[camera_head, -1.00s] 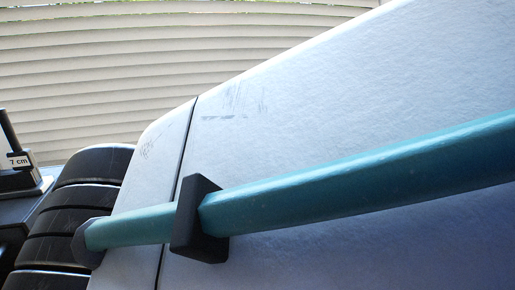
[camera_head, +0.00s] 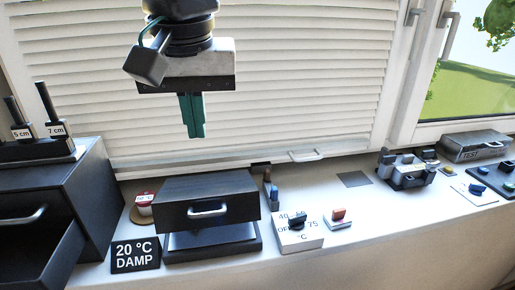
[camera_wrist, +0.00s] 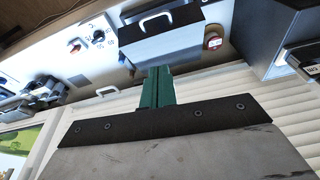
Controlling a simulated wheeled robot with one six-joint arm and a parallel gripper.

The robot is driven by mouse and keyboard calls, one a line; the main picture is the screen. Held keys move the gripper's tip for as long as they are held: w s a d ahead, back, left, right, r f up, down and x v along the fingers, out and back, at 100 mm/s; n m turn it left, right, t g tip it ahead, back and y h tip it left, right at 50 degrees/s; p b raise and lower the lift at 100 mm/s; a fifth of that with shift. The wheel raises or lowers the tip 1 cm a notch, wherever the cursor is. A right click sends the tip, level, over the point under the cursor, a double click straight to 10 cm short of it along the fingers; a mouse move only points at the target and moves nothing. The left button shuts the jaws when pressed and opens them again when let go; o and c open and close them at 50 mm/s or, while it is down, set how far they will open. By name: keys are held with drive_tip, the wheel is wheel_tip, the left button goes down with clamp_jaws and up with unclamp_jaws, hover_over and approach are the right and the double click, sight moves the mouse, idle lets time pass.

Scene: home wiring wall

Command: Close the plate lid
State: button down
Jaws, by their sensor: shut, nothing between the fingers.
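The plate (camera_head: 212,241) is a dark box on the sill with a dark lid (camera_head: 180,190) that has a silver handle (camera_head: 208,211) on its front. The lid stands raised, with a gap between it and the base. In the wrist view the lid (camera_wrist: 140,46) shows upside down beyond my fingertips, with its handle (camera_wrist: 156,20). My gripper (camera_head: 195,132) hangs above and apart from the lid, in front of the blind. Its green fingers point down, shut and empty; they also show in the wrist view (camera_wrist: 158,72).
A dark cabinet (camera_head: 95,175) with an open drawer stands left. A "20 °C DAMP" sign (camera_head: 135,254), a red-and-white dial (camera_head: 144,200) and a temperature knob box (camera_head: 298,232) surround the plate. A clamp-like fixture (camera_head: 408,175) stands right. Air around my gripper is clear.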

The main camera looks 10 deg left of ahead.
hover_over(206, 195)
drive_tip(key=s+d, duration=0.1)
drive_tip(key=s, duration=0.1)
drive_tip(key=shift+n, duration=0.4)
drive_tip(key=x, duration=0.3)
drive_tip(key=s+x, duration=0.1)
drive_tip(key=x, duration=0.5)
drive_tip(key=shift+s+d+f, duration=0.25)
drive_tip(key=shift+s+d, duration=0.05)
drive_tip(key=shift+d, duration=0.1)
drive_tip(key=shift+s+d+f, duration=0.1)
drive_tip(key=shift+s+f, duration=0.25)
drive_tip(key=shift+f, duration=0.25)
drive_tip(key=shift+s+d+f, duration=0.1)
drive_tip(key=shift+s+f, duration=0.2)
drive_tip(key=shift+f, duration=0.35)
drive_tip(key=shift+s+d+f, duration=0.1)
drive_tip(key=shift+s+f, duration=0.25)
drive_tip(key=shift+f, duration=0.25)
